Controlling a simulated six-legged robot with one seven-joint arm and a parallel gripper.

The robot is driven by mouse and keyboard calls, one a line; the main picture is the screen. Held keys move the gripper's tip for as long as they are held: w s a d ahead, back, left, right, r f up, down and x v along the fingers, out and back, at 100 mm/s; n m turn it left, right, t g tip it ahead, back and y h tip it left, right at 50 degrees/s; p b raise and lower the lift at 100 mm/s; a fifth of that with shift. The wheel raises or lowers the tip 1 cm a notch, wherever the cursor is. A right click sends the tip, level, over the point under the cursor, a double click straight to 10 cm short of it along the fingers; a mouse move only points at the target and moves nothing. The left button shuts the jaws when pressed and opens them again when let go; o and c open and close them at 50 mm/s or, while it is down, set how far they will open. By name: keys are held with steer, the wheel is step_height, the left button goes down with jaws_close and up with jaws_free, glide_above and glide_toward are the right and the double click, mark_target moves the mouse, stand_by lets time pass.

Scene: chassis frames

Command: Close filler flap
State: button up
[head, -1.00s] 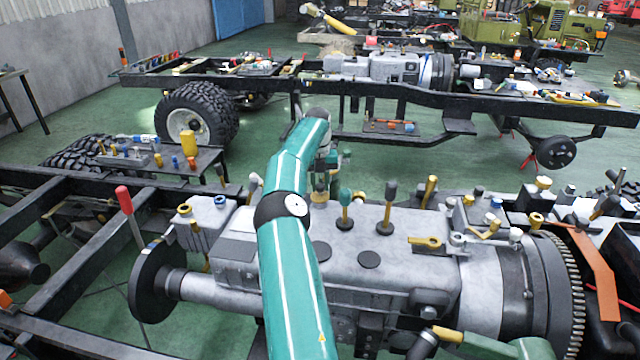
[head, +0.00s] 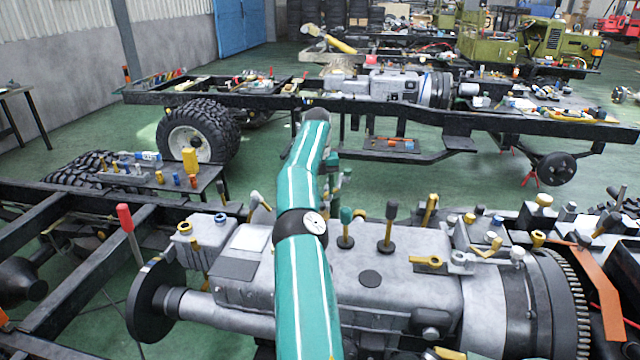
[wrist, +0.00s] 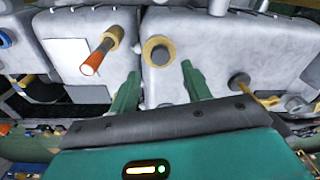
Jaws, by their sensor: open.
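I cannot tell for sure which part is the filler flap. In the wrist view, a round grey cap with a tan ring (wrist: 157,52) sits on the pale grey housing (wrist: 205,45), seen just beyond and between my fingers. My gripper (wrist: 161,88) is open, with two green fingers apart and nothing between them. In the head view, my teal arm reaches over the grey gearbox housing (head: 375,265) and hides most of my gripper. I cannot tell whether the fingers touch the housing.
An orange-tipped knob (wrist: 97,58) stands left of the fingers in the wrist view. A dark-topped lever (head: 390,225) and a yellow handle (head: 427,261) rise from the housing. A red-topped lever (head: 126,225) stands at left. Green floor separates this chassis from another behind.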

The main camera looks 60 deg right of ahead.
steer(key=shift+d+r, duration=0.1)
steer(key=shift+r, duration=0.9)
